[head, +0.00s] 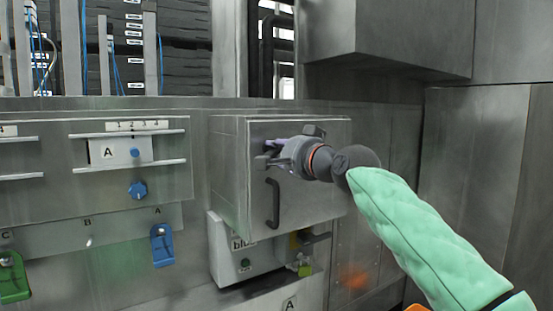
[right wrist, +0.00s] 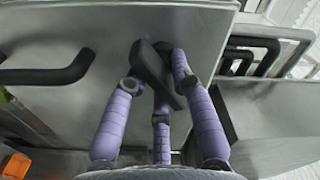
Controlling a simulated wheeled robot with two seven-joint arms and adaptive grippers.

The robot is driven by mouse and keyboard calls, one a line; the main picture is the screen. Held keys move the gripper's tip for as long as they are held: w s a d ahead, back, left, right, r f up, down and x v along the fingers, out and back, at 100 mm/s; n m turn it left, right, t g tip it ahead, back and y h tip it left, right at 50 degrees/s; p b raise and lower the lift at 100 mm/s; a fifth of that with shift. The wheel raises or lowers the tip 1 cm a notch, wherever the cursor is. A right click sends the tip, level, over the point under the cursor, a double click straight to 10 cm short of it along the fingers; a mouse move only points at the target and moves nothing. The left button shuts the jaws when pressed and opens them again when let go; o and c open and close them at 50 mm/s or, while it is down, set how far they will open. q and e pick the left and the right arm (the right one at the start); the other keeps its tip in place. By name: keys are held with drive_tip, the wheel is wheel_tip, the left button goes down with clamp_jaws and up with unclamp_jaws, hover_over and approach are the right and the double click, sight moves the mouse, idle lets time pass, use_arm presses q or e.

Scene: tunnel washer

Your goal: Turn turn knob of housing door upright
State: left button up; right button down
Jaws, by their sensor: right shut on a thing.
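The housing door (head: 320,200) is the flat metal front of a box on the wall and looks closed. Its turn knob (right wrist: 158,72) is a dark, elongated grip on the door, slanted in the right wrist view. My right gripper (head: 275,149) reaches in from the right at the door's upper part and hides the knob in the head view. In the right wrist view its purple fingers (right wrist: 155,75) are closed around the knob, on both sides of it. A dark bar handle (head: 272,204) is below the gripper on the door; it also shows in the right wrist view (right wrist: 50,72). My left gripper is out of view.
Left of the door is a panel with a blue knob (head: 137,190) and a blue lever (head: 162,245). A white box (head: 238,262) hangs below the housing. A metal cabinet (head: 390,38) juts out at upper right. Dark pipes (right wrist: 285,45) stand beside the door.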

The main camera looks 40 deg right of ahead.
drive_tip(key=n, duration=0.2)
drive_tip(key=n+b, duration=0.2)
drive_tip(key=n, duration=0.1)
drive_tip(key=shift+w+f+n, duration=0.1)
drive_tip(key=shift+f+n, duration=0.15)
drive_tip(key=shift+n, duration=0.05)
drive_tip(key=n+b, duration=0.1)
drive_tip(key=n, duration=0.4)
drive_tip(key=shift+r+b, duration=0.15)
drive_tip(key=shift+b, duration=0.15)
drive_tip(key=shift+n, duration=0.4)
drive_tip(key=c, duration=1.1)
unclamp_jaws()
drive_tip(key=shift+d+r, duration=0.1)
drive_tip(key=shift+c, duration=0.2)
drive_tip(key=shift+r, duration=0.1)
drive_tip(key=shift+s, duration=0.75)
drive_tip(key=s+a, duration=0.1)
drive_tip(key=s, duration=0.9)
drive_tip(key=shift+s+a, duration=0.15)
drive_tip(key=shift+s, duration=0.15)
